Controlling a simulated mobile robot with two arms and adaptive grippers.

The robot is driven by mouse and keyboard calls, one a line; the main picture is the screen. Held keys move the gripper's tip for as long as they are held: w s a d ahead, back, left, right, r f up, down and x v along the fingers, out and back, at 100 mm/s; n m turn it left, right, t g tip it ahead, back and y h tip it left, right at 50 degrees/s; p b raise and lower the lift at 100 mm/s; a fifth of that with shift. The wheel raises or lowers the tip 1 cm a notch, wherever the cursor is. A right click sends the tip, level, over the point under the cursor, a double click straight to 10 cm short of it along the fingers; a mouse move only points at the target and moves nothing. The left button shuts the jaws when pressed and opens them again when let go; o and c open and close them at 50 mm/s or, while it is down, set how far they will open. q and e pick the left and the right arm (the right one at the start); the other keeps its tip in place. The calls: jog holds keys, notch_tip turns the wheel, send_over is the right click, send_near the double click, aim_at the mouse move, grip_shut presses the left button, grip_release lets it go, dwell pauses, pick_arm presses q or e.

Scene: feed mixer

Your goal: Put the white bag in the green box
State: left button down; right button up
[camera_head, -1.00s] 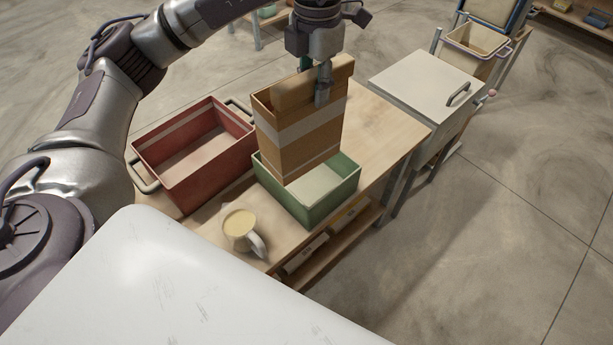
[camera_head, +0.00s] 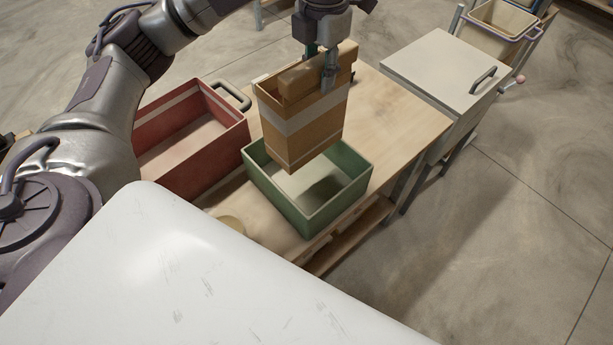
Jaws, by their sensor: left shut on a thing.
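My left gripper (camera_head: 329,78) is shut on the top edge of a brown paper-like bag (camera_head: 305,122) with a pale white band across it. No all-white bag shows. The bag hangs upright, slightly tilted, above the green box (camera_head: 331,216). The green box is open, with a pale inner floor, and stands on the wooden table. The bag's shadow falls on the box floor, and its bottom hides part of the back wall. My right gripper is out of view.
An open red box (camera_head: 205,163) with dark handles stands left of the green box. A pale lidded bin (camera_head: 445,68) stands right of the table. The table (camera_head: 392,118) behind the bag is clear.

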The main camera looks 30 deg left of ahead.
pick_arm(q)
jog(key=b, duration=0.3)
send_over(318, 129)
notch_tip(318, 129, down, 6)
jog(key=f, duration=0.3)
jog(key=f+p, duration=0.1)
jog(key=f, duration=0.2)
jog(key=shift+w+a+f+p, duration=0.15)
jog(key=shift+w+a+p, duration=0.05)
jog(key=shift+p, duration=0.1)
notch_tip(318, 129, down, 4)
jog(key=shift+r+p, duration=0.25)
jog(key=shift+p, duration=0.3)
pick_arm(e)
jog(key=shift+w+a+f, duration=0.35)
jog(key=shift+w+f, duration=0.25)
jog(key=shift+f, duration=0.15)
pick_arm(q)
jog(key=shift+f, duration=0.15)
jog(key=shift+f+b, duration=0.15)
jog(key=shift+b, duration=0.15)
jog(key=c, duration=0.9)
grip_release()
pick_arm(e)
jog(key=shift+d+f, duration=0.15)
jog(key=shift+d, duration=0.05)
